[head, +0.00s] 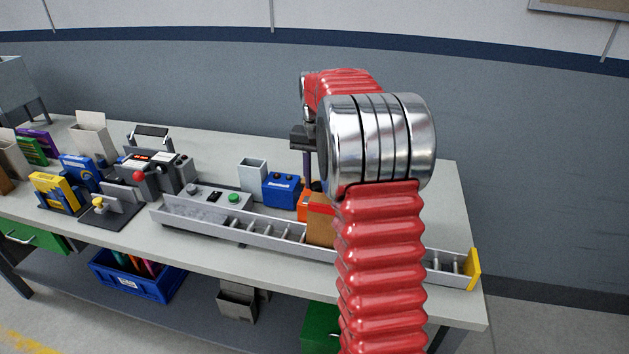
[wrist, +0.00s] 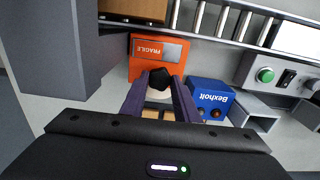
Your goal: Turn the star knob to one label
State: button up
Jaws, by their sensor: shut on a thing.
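In the wrist view, a dark, angular piece that looks like the star knob (wrist: 160,77) is between the two purple fingers of my gripper (wrist: 160,88). A pale part shows just below it. The gripper is shut on this knob. Behind it is an orange box (wrist: 143,64) marked FRAGILE, with a grey panel. I cannot make out the knob's labels or which way it points. In the head view, my arm hides most of the gripper, and part of the orange box (head: 303,206) shows below a purple finger.
A blue Bexholt box (wrist: 211,97) stands right beside the orange box in the wrist view, with an open grey bin (wrist: 253,112) beyond. A roller conveyor (head: 255,226) carrying a brown carton (head: 320,228) runs along the bench front. Bare bench (head: 440,200) lies to the right.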

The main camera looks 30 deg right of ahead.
aim_at(316, 185)
jog(key=o, duration=1)
jog(key=shift+f, duration=0.1)
jog(key=shift+o, duration=0.2)
notch_tip(316, 185, up, 14)
dwell(0.3)
